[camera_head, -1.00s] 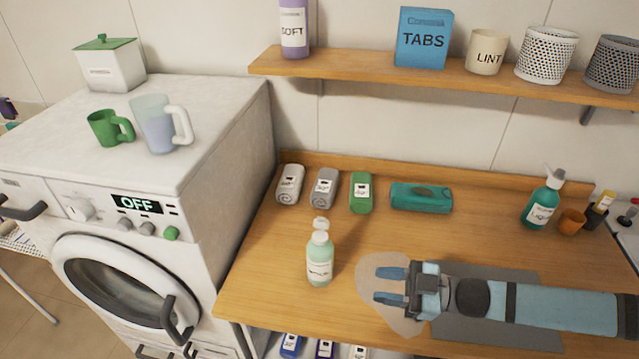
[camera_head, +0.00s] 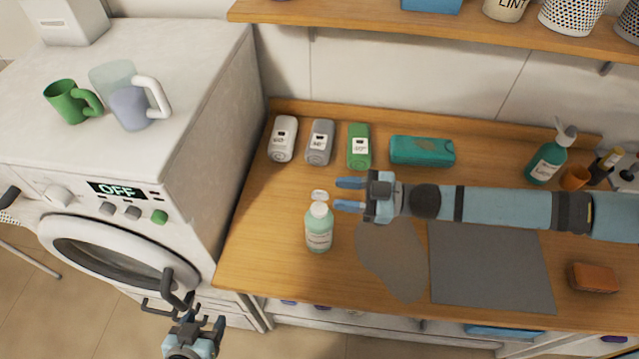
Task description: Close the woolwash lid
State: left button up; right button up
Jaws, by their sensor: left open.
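The woolwash bottle (camera_head: 319,228), pale green with a white top, stands upright on the wooden counter. Its small white lid (camera_head: 319,196) appears flipped up above the top; the label is too small to read. My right gripper (camera_head: 340,194) is open and empty, its two blue fingers pointing left, just right of the lid in the picture. Whether a finger touches the lid cannot be told. My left gripper (camera_head: 200,320) is open and empty at the bottom edge, in front of the washing machine and well away from the bottle.
White (camera_head: 283,139), grey (camera_head: 320,142) and green (camera_head: 359,146) containers and a teal pack (camera_head: 422,151) stand behind the bottle. A liquid pump bottle (camera_head: 547,162) is at right. A grey mat (camera_head: 490,268) and orange block (camera_head: 594,278) lie in front. The washing machine (camera_head: 190,130) borders the left.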

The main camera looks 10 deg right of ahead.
aim_at(324, 192)
jog(key=p+x, duration=0.1)
jog(key=x, duration=0.3)
jog(key=shift+a+r, duration=0.1)
jog(key=shift+w+a, duration=0.2)
jog(key=shift+a, duration=0.3)
pick_arm(q)
jog(key=shift+w+d+r, duration=0.1)
jog(key=shift+r, duration=0.2)
